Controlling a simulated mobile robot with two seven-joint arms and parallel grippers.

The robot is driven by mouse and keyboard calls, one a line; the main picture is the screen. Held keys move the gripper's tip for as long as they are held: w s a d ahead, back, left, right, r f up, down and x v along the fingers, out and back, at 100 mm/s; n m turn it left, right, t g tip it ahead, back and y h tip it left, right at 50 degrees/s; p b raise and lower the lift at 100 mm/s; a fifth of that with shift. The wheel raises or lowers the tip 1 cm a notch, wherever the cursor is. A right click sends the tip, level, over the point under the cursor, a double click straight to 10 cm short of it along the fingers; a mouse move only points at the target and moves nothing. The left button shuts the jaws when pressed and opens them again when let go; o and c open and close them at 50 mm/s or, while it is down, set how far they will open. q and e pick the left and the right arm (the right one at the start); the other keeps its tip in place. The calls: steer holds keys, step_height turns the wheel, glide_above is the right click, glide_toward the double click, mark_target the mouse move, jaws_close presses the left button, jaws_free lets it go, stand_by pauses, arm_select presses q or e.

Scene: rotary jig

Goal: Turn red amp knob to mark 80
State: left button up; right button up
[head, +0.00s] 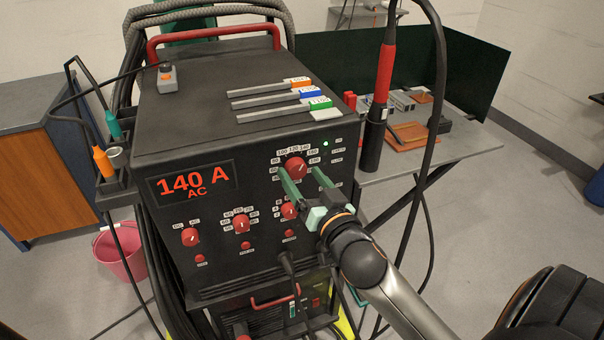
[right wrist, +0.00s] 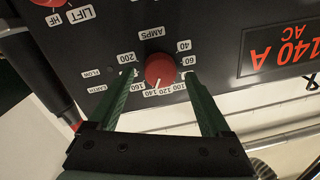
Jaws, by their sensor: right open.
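The red amp knob (head: 296,168) is on the front of the black welding machine, within a ring of white number labels. It also shows in the right wrist view (right wrist: 159,68), with its white pointer line towards the 140 label. The display (head: 190,183) reads 140 A, AC. My right gripper (head: 303,176) is open, its green fingers pointing at the panel. In the right wrist view my right gripper (right wrist: 156,82) has one finger on each side of the knob, with a visible gap to each. The exact fingertip depth is unclear. My left gripper is out of view.
More red knobs (head: 241,224) sit lower on the panel, and a cable plugs in below them. A torch in a black holder (head: 375,140) stands right of the machine, its cable hanging close to my right arm. A grey table (head: 450,155) is behind.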

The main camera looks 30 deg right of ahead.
steer(key=shift+w, duration=0.35)
jaws_close()
stand_by(0.6)
